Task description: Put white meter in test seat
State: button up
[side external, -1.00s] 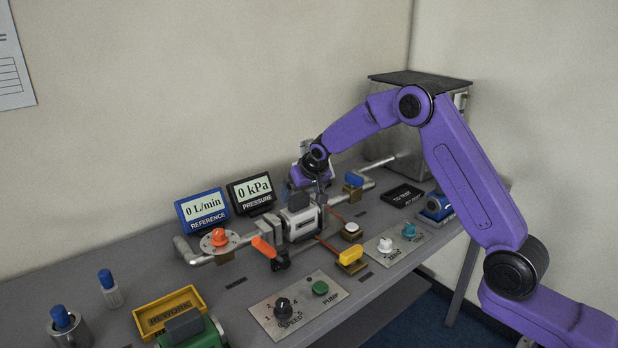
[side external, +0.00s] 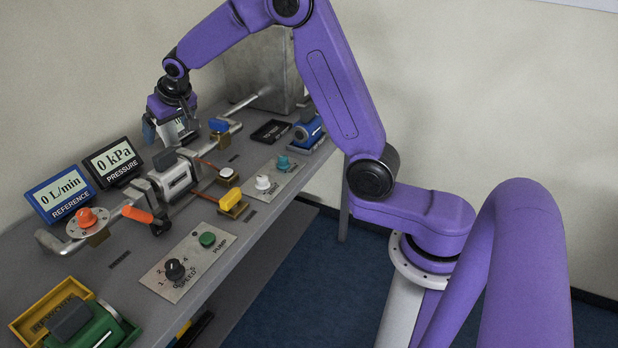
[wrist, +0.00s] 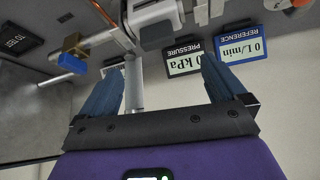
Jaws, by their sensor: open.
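The white meter (side external: 175,180), a pale block with a dark top, sits upright in the test seat, in line between the pipe ends (side external: 143,190). In the wrist view the meter (wrist: 152,14) shows at the top edge, partly cut off. My gripper (side external: 172,138) is above and behind the meter, toward the wall, apart from it. In the wrist view my gripper (wrist: 161,68) has its two blue fingers spread wide, with nothing held between them. How snugly the meter fits against the pipe ends is too small to tell.
The pressure display (side external: 112,162) and reference display (side external: 60,194) stand behind the pipe. An orange-handled valve (side external: 138,214), a blue valve handle (side external: 218,125) and a yellow handle (side external: 230,201) stand nearby. A black tray (side external: 270,131), blue meter (side external: 308,133) and green meter (side external: 88,328) lie farther off.

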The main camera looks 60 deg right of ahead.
jog(key=s+a+n+g+y, duration=0.15)
jog(key=s+a+n, duration=0.3)
jog(key=s, duration=0.65)
jog(key=s+a+n+g+y, duration=0.1)
jog(key=s+a+n+g, duration=0.3)
jog(key=s, duration=0.7)
jog(key=s+d+f+n, duration=0.1)
jog(key=s+d+n, duration=0.1)
jog(key=s, duration=0.9)
jog(key=s+d+f+n, duration=0.1)
jog(key=s+d+n, duration=0.2)
jog(key=s, duration=0.9)
jog(key=shift+s+d+f+n+g+h, duration=0.2)
jog(key=shift+s+n+g+h, duration=0.15)
jog(key=shift+n+h, duration=0.15)
jog(key=shift+w+r, duration=0.1)
